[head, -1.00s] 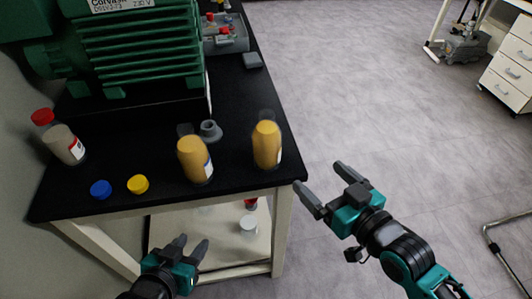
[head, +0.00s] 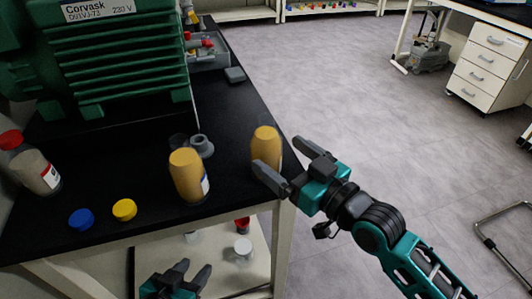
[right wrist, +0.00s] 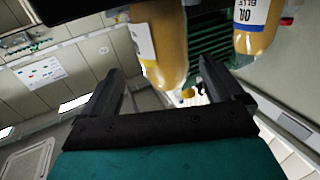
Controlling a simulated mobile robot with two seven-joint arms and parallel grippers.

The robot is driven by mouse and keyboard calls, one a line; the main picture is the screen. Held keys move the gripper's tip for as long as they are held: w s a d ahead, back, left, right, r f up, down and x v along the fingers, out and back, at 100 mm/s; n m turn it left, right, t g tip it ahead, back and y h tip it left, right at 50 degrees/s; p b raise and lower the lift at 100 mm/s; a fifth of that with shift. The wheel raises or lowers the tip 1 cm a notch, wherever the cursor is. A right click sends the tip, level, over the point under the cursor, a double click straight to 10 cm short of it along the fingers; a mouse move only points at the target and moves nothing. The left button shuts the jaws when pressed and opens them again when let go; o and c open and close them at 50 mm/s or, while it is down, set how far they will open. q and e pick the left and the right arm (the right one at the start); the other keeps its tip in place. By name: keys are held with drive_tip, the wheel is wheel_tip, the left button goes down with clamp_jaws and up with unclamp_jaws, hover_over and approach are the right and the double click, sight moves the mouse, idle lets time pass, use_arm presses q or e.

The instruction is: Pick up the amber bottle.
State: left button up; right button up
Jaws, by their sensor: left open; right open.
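The right amber bottle (head: 265,143) is near the bench's right edge; the left amber bottle (head: 186,172) is nearer the front. My right gripper (head: 287,161) is open beside the right bottle, one finger in front of its lower part. In the right wrist view, which looks upside down, one amber bottle (right wrist: 165,55) shows between and beyond the open fingers (right wrist: 165,88), and another bottle (right wrist: 257,30) is further right. My left gripper (head: 186,274) is open and empty, low in front of the bench.
A green pump (head: 120,65) fills the back left of the bench. A grey fitting (head: 202,145) stands behind the bottles. A blue cap (head: 81,219), a yellow cap (head: 124,209) and a red-capped bottle (head: 35,168) are at left.

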sight(261, 144)
drive_tip(key=shift+a+f+b+x, duration=0.15)
drive_tip(key=shift+b+x, duration=0.1)
drive_tip(key=shift+x, duration=1.35)
drive_tip(key=shift+a+f+b+x, duration=0.15)
drive_tip(key=shift+b+x, duration=0.1)
drive_tip(key=shift+x, duration=1.3)
drive_tip(key=shift+s, duration=0.2)
drive_tip(key=c, duration=1.2)
drive_tip(key=shift+r, duration=0.1)
drive_tip(key=shift+c, duration=0.4)
drive_tip(key=shift+r, duration=0.1)
